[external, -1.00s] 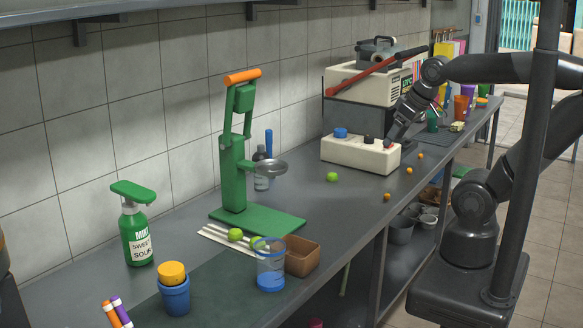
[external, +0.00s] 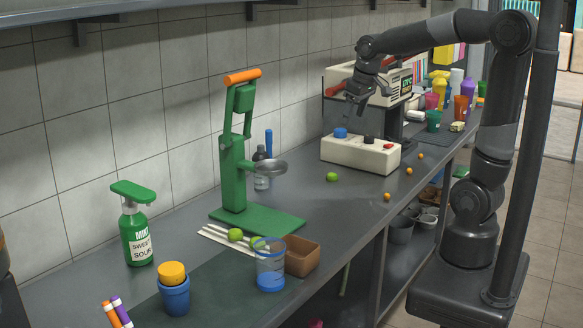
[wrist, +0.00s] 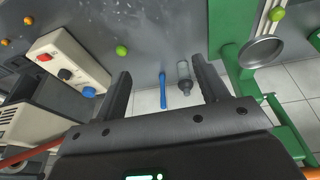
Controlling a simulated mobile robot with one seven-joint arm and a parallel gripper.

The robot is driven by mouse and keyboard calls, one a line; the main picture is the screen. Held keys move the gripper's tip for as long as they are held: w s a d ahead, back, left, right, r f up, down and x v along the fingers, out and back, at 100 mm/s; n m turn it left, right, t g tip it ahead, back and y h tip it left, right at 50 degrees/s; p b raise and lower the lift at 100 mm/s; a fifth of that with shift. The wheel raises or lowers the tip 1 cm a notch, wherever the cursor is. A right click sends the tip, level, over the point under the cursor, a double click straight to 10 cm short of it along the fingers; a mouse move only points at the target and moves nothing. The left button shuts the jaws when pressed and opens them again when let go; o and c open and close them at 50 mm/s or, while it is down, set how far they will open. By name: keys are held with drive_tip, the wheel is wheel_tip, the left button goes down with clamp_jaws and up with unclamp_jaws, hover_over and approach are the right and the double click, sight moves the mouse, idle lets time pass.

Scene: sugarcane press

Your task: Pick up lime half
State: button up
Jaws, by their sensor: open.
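A small round green lime (external: 332,177) lies alone on the grey counter in front of the white control box; it also shows in the wrist view (wrist: 121,50), just left of the fingers. Two more green limes, one at the left (external: 235,234) and one at the right (external: 256,242), lie by the foot of the green press (external: 238,170). One lime shows by the press in the wrist view (wrist: 277,13). I cannot tell which are halves. My gripper (external: 355,103) is open and empty, high above the white box. Its fingers are spread in the wrist view (wrist: 160,78).
The white control box (external: 360,154) has blue, black and red knobs. Small orange fruits (external: 387,196) lie near the counter's front edge. A blue-handled tool (external: 268,143) and a bottle stand by the wall.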

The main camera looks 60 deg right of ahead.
drive_tip(key=w+d+f+g, duration=0.2)
drive_tip(key=w+d+f, duration=0.4)
drive_tip(key=w+d, duration=0.4)
drive_tip(key=g, duration=0.1)
hover_over(332, 176)
drive_tip(key=w, duration=0.1)
wheel_tip(332, 176, down, 14)
drive_tip(key=shift+m+y, duration=0.4)
drive_tip(key=shift+m, duration=0.1)
drive_tip(key=f, duration=0.2)
drive_tip(key=d+f, duration=0.1)
drive_tip(key=f, duration=0.2)
drive_tip(key=shift+s+d+f, duration=0.1)
drive_tip(key=shift+d+f, duration=0.05)
drive_tip(key=shift+f, duration=1.2)
drive_tip(key=shift+d+f, duration=0.1)
drive_tip(key=shift+f, duration=1.25)
drive_tip(key=shift+c, duration=0.4)
drive_tip(key=c, duration=1)
drive_tip(key=shift+r, duration=0.1)
